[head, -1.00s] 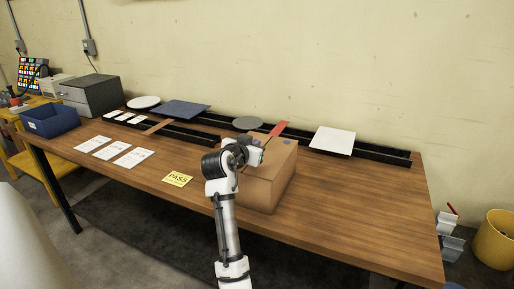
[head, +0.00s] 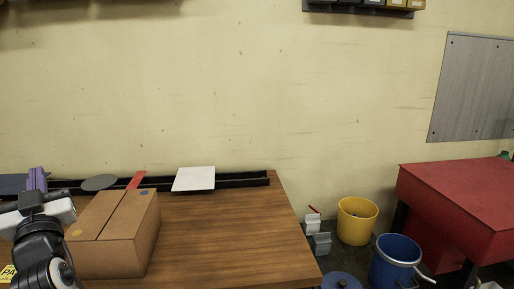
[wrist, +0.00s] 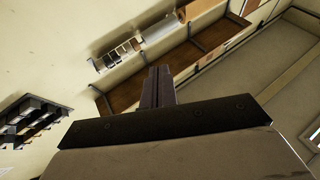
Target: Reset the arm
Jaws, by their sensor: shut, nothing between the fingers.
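My gripper (head: 37,180) is at the left edge of the head view, raised and pointing up, beside the cardboard box on the table. Its purple-grey fingers are together with nothing between them. In the wrist view the shut fingers (wrist: 158,86) point away toward the wall and shelves. My arm is folded at the lower left of the head view, and its lower links are cut off by the frame.
The cardboard box (head: 118,238) stands on the wooden table (head: 220,235), right of my arm. A white square plate (head: 194,179) and a grey disc (head: 100,182) rest on the black rail (head: 243,180). A yellow bin (head: 357,222), blue bucket (head: 396,262) and red bench (head: 462,205) stand to the right.

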